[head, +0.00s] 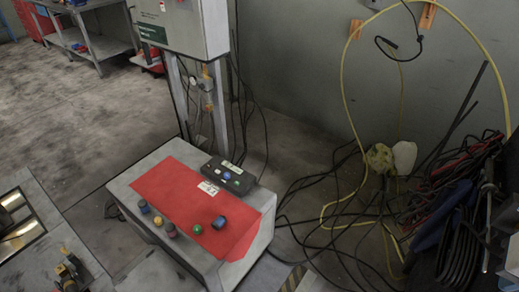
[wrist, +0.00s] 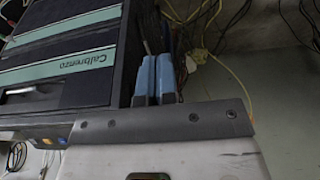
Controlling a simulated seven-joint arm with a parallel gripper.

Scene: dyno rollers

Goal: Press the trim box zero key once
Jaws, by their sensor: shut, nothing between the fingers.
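A small black box with coloured keys (head: 230,177), which looks like the trim box, lies at the back edge of the red-topped bench (head: 170,188) in the head view. A blue key (head: 227,177) sits at its middle, with green and pale spots beside it. The key markings are too small to read, so I cannot tell which is zero. My gripper (wrist: 156,62) shows in the wrist view with its two blue fingers together and nothing between them. It is not visible in the head view. The trim box is not recognisable in the wrist view.
Several coloured knobs (head: 170,229) stand along the bench's front side. A grey cabinet (head: 182,25) rises behind the bench. Cables and a yellow hose (head: 343,80) clutter the floor and wall at right. A dark cabinet marked Calbrenzo (wrist: 65,60) is beside my fingers in the wrist view.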

